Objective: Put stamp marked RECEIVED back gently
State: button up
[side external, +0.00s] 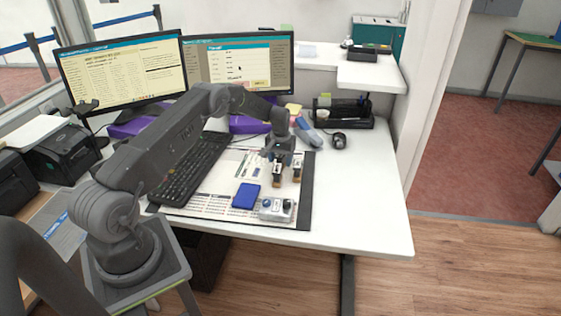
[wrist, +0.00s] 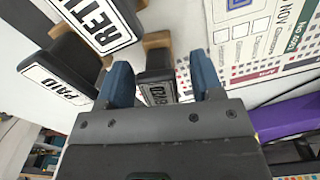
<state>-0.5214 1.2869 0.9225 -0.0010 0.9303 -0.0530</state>
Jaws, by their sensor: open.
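My gripper (wrist: 162,78) is open, with its two blue fingers apart. A dark stamp (wrist: 157,62) with a wooden part stands between the fingers in the wrist view. Labels are too small to read there.
A blue pad (side external: 246,196) and a grey holder with round tops (side external: 277,209) lie on the mat's front part. The desk's right side is clear.

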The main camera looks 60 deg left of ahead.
jog(key=s+d+r+m+t, duration=0.1)
jog(key=d+r, duration=0.3)
jog(key=r, duration=0.8)
jog(key=s+d+r, duration=0.1)
jog(key=d+r, duration=0.3)
jog(key=r, duration=0.9)
jog(key=s+d+r+m+t, duration=0.2)
jog(key=s+d+r, duration=0.6)
jog(key=d+r, duration=0.2)
jog(key=s+d+m+t, duration=0.1)
jog(key=s+d, duration=0.5)
jog(key=s, duration=0.5)
jog(key=s+d+m+t, duration=0.1)
jog(key=s+d, duration=0.5)
jog(key=s, duration=0.6)
jog(key=shift+m+t, duration=0.3)
jog(key=shift+m, duration=0.5)
